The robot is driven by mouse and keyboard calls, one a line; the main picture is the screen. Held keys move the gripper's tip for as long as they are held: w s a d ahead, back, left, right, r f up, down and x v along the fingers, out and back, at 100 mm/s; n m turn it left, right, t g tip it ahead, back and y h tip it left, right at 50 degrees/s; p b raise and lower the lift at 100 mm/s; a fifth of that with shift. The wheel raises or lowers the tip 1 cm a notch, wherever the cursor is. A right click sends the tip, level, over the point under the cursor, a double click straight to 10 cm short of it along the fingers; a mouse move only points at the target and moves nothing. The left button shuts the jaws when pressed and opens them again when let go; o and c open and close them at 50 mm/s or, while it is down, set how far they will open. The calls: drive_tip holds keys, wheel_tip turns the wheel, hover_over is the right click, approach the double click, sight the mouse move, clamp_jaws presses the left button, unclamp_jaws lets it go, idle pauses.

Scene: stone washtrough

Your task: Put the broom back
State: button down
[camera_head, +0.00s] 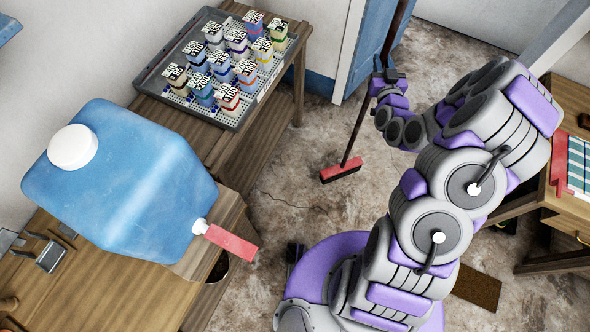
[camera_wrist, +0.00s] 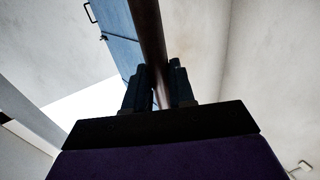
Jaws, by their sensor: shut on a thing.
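The broom (camera_head: 359,131) has a long dark brown handle and a red head with dark bristles at its lower end. It stands slightly tilted over the stone floor in the head view, its head (camera_head: 340,171) at or close to the floor; I cannot tell whether it touches. My gripper (camera_head: 386,70) is shut on the handle, well above the head. In the wrist view the handle (camera_wrist: 150,38) runs up between the two dark fingers of my gripper (camera_wrist: 158,88). The handle's top is out of the head view.
A blue door (camera_head: 368,45) stands behind the broom. At left, a wooden table bears a grey tray (camera_head: 227,123) of small labelled bottles and a large blue jug (camera_head: 120,185). A wooden desk (camera_head: 572,205) stands at right. Floor around the broom head is clear.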

drive_tip(key=s+a+f+n+g+y+p, duration=0.6)
drive_tip(key=s+a+f+n+y, duration=0.2)
drive_tip(key=s+a+f+y, duration=0.3)
drive_tip(key=f+b+x, duration=0.1)
drive_tip(key=f+x, duration=0.2)
drive_tip(key=x, duration=1.4)
drive_tip(key=shift+w+d+f+b, duration=0.2)
drive_tip(key=shift+w+d+b, duration=0.15)
drive_tip(key=shift+w, duration=0.15)
drive_tip(key=c, duration=1)
unclamp_jaws()
drive_tip(key=shift+f, duration=0.1)
drive_tip(key=shift+o, duration=0.2)
drive_tip(key=v, duration=1.2)
drive_tip(key=shift+f, duration=0.15)
